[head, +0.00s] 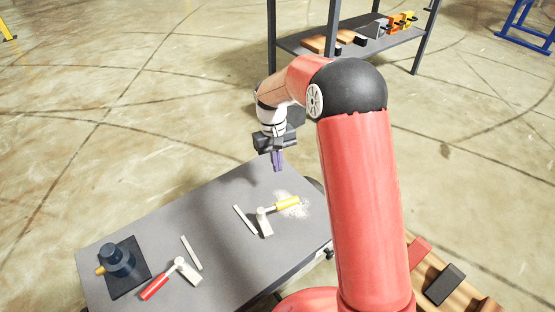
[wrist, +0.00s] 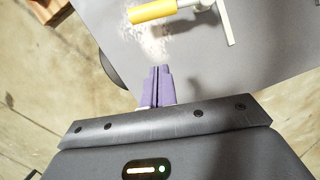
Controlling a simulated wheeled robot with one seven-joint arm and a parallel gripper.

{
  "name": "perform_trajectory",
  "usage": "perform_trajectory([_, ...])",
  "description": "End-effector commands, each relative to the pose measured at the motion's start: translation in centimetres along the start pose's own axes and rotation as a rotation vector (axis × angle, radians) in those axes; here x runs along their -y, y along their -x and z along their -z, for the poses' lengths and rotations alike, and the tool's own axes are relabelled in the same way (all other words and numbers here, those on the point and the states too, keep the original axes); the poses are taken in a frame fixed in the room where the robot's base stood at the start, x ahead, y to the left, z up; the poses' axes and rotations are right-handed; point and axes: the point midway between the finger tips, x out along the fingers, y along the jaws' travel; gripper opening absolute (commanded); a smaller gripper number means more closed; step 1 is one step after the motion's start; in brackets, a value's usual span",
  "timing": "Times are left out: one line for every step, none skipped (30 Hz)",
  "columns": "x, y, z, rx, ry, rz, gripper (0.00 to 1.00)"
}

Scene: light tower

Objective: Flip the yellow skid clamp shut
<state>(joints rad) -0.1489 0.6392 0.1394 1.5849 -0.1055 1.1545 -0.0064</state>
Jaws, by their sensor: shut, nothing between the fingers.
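The yellow skid clamp (head: 287,203) is on the grey table, its yellow handle pointing right from a pale bracket (head: 264,222). A thin pale bar (head: 245,220) lies beside it. In the wrist view the yellow handle (wrist: 153,12) shows at the top, cut by the frame edge. My gripper (head: 278,165) has purple fingers pressed together, pointing down above the table's far edge, apart from the clamp. In the wrist view the shut fingers (wrist: 160,72) have nothing between them.
A red-handled clamp (head: 155,287) and a dark cylinder on a black plate (head: 122,265) sit on the left of the table (head: 205,215). White powder (head: 297,207) lies around the yellow handle. A shelf (head: 350,45) with blocks stands behind. Wooden planks with blocks (head: 445,285) are at lower right.

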Motion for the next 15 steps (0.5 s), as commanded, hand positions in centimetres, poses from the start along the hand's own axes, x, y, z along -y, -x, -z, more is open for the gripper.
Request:
perform_trajectory([0.0, -1.5, 0.0, 0.005, 0.0, 0.001, 0.0])
perform_trajectory([0.0, -2.2, 0.0, 0.003, 0.0, 0.0, 0.0])
perform_trajectory([0.0, -3.1, 0.0, 0.005, 0.0, 0.001, 0.0])
perform_trajectory([0.0, -3.7, 0.0, 0.004, 0.0, 0.001, 0.0])
perform_trajectory([0.0, -4.3, 0.0, 0.004, 0.0, 0.0, 0.0])
perform_trajectory([0.0, -5.1, 0.0, 0.004, 0.0, 0.0, 0.0])
perform_trajectory([0.0, -5.7, 0.0, 0.004, 0.0, 0.0, 0.0])
perform_trajectory([0.0, -6.0, -0.2, 0.002, 0.0, 0.0, 0.0])
perform_trajectory([0.0, -6.0, -1.0, 0.001, -0.001, -0.001, 0.0])
perform_trajectory([0.0, -6.2, -1.5, 0.001, 0.0, -0.001, 0.0])
perform_trajectory([0.0, -6.3, -1.9, 0.0, 0.0, -0.001, 0.0])
perform_trajectory([0.0, -6.5, -2.3, 0.0, 0.0, -0.001, 0.0])
perform_trajectory([0.0, -6.7, -2.6, 0.0, 0.0, -0.001, 0.0])
perform_trajectory([0.0, -6.8, -2.9, 0.0, 0.0, -0.001, 0.0])
perform_trajectory([0.0, -6.9, -3.1, 0.0, 0.0, -0.001, 0.0])
